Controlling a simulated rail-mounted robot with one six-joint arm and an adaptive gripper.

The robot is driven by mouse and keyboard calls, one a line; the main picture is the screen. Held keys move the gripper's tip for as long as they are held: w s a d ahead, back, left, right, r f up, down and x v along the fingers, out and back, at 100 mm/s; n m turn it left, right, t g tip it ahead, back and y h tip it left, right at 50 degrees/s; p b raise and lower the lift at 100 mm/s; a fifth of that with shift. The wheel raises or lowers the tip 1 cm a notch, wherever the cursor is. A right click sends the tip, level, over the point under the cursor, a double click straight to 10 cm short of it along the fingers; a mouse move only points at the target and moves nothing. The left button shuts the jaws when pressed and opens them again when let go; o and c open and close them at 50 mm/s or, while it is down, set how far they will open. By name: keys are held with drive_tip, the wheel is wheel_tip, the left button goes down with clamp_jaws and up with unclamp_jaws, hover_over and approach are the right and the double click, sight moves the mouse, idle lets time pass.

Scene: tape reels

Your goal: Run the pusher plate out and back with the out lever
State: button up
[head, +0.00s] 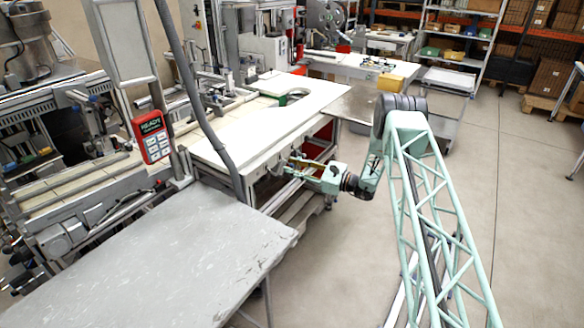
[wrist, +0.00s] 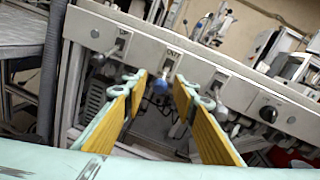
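My gripper (wrist: 160,82) is open, its two yellow-padded fingers spread in the wrist view. The lever is too small to make out there. I cannot pick out the pusher plate with certainty.
The grey panel (wrist: 140,50) also carries a lever marked UP (wrist: 103,58) on the left, another lever (wrist: 207,102) on the right, and a black knob (wrist: 268,113). A red READY pendant (head: 152,137) hangs left of the table. Open floor (head: 530,200) lies to the right.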

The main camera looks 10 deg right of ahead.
drive_tip(key=shift+w+a, duration=0.1)
drive_tip(key=shift+a, duration=0.05)
drive_tip(key=shift+c, duration=0.6)
clamp_jaws()
